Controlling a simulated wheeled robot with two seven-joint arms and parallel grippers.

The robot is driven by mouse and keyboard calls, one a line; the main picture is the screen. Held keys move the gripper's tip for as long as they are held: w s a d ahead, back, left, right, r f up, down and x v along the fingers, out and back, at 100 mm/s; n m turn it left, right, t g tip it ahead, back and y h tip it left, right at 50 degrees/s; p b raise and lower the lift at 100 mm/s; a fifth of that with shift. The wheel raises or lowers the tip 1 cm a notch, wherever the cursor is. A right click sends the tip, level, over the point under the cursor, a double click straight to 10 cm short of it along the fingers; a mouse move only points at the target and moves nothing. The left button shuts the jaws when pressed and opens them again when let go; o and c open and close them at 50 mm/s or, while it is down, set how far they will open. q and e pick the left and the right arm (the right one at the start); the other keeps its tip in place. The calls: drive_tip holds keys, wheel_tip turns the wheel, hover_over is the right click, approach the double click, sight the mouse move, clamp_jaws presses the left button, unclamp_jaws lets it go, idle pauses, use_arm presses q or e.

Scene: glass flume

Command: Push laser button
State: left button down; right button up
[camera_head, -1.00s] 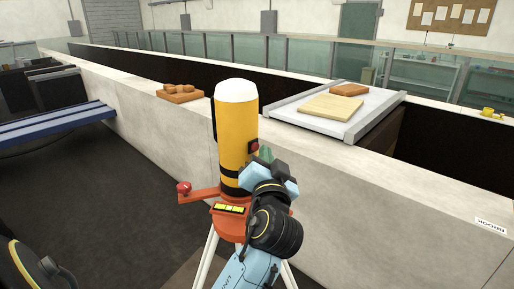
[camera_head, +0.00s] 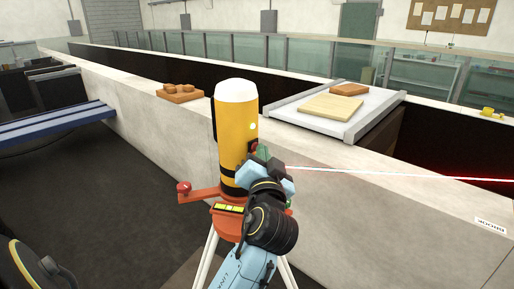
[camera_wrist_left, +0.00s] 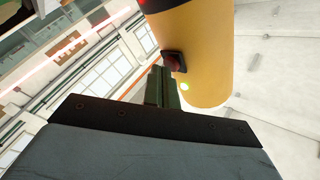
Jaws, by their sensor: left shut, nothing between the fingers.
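The laser device is a yellow cylinder (camera_head: 236,120) with a white top and black bands, upright on an orange base (camera_head: 229,222) and white tripod legs. Its red button (camera_head: 253,145) sits in a dark housing on the cylinder's right side; it also shows in the wrist view (camera_wrist_left: 174,62). My left gripper (camera_head: 262,153) is shut and empty, its fingertips at the button, appearing to touch it; the exact contact is partly hidden. A small light (camera_wrist_left: 185,87) glows on the cylinder near the button. My right gripper is not in view.
A red beam (camera_head: 400,174) runs rightward from behind my gripper. An orange arm with a red knob (camera_head: 184,188) sticks out left of the base. The pale flume wall (camera_head: 140,110) stands behind, with a grey platform (camera_head: 285,113) across it. A blue bench (camera_head: 55,123) is at the left.

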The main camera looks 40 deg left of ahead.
use_arm(q)
drive_tip(key=shift+d, duration=0.5)
drive_tip(key=shift+s+d+f+b, duration=0.15)
drive_tip(key=shift+d+b, duration=1)
drive_tip(key=shift+d, duration=1.2)
drive_tip(key=shift+s+d, duration=0.15)
drive_tip(key=shift+d, duration=0.5)
